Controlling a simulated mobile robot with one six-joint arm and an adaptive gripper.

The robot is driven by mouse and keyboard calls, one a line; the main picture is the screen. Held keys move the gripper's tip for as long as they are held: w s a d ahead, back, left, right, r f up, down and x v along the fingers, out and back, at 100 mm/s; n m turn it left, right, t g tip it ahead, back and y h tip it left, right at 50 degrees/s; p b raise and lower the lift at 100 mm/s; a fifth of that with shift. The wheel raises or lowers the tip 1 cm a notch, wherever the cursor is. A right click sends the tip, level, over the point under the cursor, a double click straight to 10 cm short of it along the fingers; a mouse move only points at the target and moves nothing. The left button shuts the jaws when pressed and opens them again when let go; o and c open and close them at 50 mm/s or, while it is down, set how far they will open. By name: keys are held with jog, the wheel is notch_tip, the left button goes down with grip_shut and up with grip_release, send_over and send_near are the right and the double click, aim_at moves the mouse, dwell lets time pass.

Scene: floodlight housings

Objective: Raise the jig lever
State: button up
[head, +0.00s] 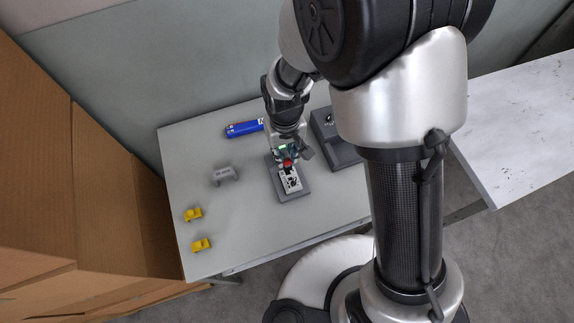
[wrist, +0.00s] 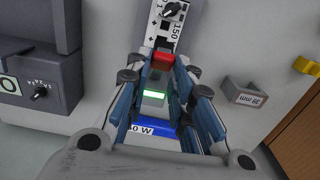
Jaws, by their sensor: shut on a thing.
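The jig is a grey base (head: 295,194) carrying a white plate (head: 291,180) with a black knob, on the table. In the wrist view its white plate (wrist: 159,30) reads "150" and runs up to the top edge. The lever's red grip (wrist: 162,60) lies at the near end of that plate; it also shows as a red spot in the head view (head: 287,163). My gripper (wrist: 163,65) is shut on the red grip, with its blue-padded fingers converging on both sides. It comes down from above in the head view (head: 287,159). The lever's shaft is largely hidden.
A dark grey fixture with a knob (head: 338,152) stands right of the jig. A grey "mm" gauge block (head: 223,174) and two yellow pieces (head: 193,214) (head: 201,244) are on the left. Cardboard (head: 90,190) stands beyond the table's left edge.

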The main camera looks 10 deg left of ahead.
jog(key=shift+w, duration=0.1)
jog(key=shift+w+a+r, duration=0.25)
jog(key=shift+w+a, duration=0.05)
jog(key=shift+w, duration=0.1)
dwell(0.5)
jog(key=shift+w+a+r+p, duration=0.15)
jog(key=shift+w+a+p, duration=0.05)
jog(key=shift+w+p, duration=0.1)
jog(key=shift+w+a, duration=0.1)
jog(key=shift+w, duration=0.15)
